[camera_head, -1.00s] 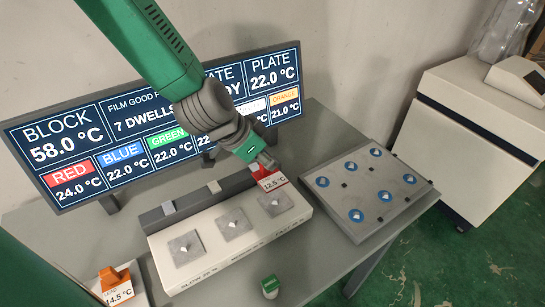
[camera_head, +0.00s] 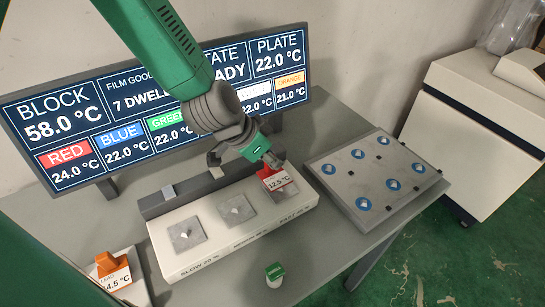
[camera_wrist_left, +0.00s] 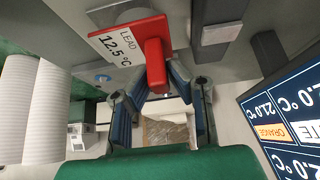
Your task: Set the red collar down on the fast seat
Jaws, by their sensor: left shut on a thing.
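The red collar (camera_head: 270,171), with a white tag reading 12.5 °C, is over the fast seat at the right end of the white block (camera_head: 222,252). My left gripper (camera_head: 272,161) comes from above and is shut on the collar. In the left wrist view, the collar (camera_wrist_left: 156,68) has its upright red tab between the fingers, with the tag reading LEAD 12.5 °C. I cannot tell whether the collar touches the seat. My right gripper is not in view.
The other two seats (camera_head: 186,236) on the block are bare. A grey rail (camera_head: 152,206) runs behind it. A wide display (camera_head: 90,127) stands at the back. A tilted plate (camera_head: 366,178) with blue-marked spots lies right. A green-capped vial (camera_head: 275,272) and an orange collar (camera_head: 112,264) are in front.

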